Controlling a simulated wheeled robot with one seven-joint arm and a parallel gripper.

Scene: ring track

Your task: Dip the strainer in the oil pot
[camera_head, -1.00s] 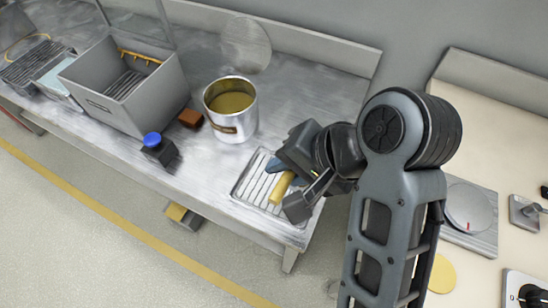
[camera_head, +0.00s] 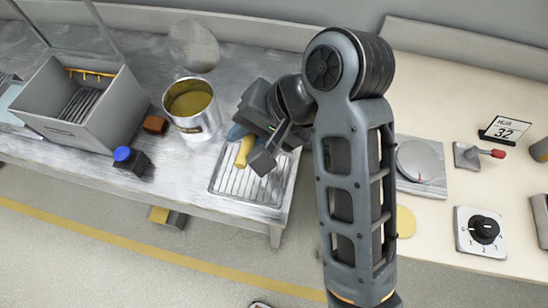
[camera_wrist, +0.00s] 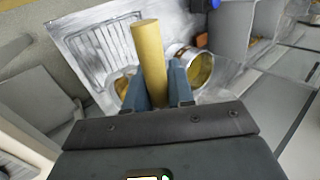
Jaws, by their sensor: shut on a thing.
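The oil pot (camera_head: 197,126) is a silvery cylinder with yellow-brown oil inside, standing on the metal counter. In the wrist view the pot (camera_wrist: 207,52) is just right of my fingers. My gripper (camera_head: 246,146) is shut on the strainer's yellow handle (camera_head: 243,153), to the right of the pot and above the slatted rack. In the wrist view the handle (camera_wrist: 149,60) stands between the two blue-grey fingers of my gripper (camera_wrist: 160,88). A round rim with a yellowish inside shows partly behind the left finger; I cannot tell whether it is the strainer's basket.
The slatted metal rack (camera_head: 225,187) lies at the counter's right end. A grey bin (camera_head: 95,120), a brown block (camera_head: 155,124) and a blue-topped dark knob (camera_head: 123,155) are left of the pot. A cream counter (camera_head: 470,230) with a dial is at the right.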

